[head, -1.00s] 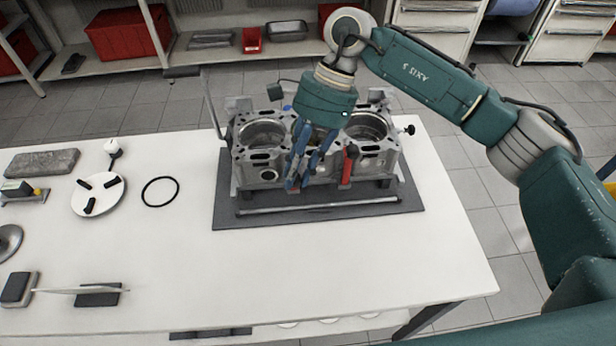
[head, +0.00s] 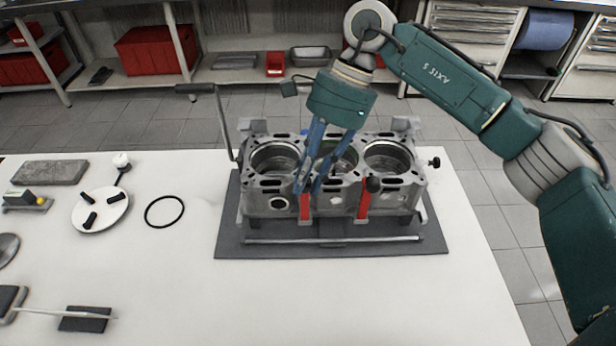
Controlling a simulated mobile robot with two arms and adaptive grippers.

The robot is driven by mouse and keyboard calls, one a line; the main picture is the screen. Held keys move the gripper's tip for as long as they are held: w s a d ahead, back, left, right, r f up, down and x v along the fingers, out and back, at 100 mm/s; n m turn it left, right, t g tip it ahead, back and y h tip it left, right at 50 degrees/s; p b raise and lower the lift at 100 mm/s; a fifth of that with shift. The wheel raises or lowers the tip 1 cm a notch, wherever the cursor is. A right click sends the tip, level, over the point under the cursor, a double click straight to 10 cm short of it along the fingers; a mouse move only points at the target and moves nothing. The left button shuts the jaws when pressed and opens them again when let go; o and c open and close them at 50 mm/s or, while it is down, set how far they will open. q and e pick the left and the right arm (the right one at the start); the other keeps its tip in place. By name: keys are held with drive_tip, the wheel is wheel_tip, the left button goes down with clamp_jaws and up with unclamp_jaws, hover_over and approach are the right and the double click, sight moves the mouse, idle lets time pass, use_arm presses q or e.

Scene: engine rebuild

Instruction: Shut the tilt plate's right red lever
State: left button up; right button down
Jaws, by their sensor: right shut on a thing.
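The silver engine block (head: 338,200) with several open bores sits on a dark flat plate (head: 235,243) on the white table. Two red levers show at its front. The right red lever (head: 363,204) points down with a black knob (head: 373,185) near its top, and no gripper touches it. The left red lever (head: 305,207) also points down. My right gripper (head: 308,188) comes from above with its blue fingers closed at the top of the left red lever, hiding its upper end. My left gripper is not in view.
A crank handle (head: 222,125) rises at the block's left, and a black knob (head: 434,163) sticks out at right. A black ring (head: 164,211) and a white disc with black pieces (head: 100,209) lie left.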

drive_tip(key=shift+w+d+f, duration=0.15)
drive_tip(key=shift+w+d, duration=0.1)
drive_tip(key=shift+w, duration=0.25)
drive_tip(key=c, duration=1.7)
unclamp_jaws()
drive_tip(key=shift+o, duration=0.8)
drive_tip(key=shift+w+f, duration=0.1)
drive_tip(key=shift+w, duration=0.15)
drive_tip(key=shift+w+a+f, duration=0.1)
drive_tip(key=shift+w+f, duration=0.05)
drive_tip(key=shift+w, duration=0.15)
drive_tip(key=shift+s, duration=0.2)
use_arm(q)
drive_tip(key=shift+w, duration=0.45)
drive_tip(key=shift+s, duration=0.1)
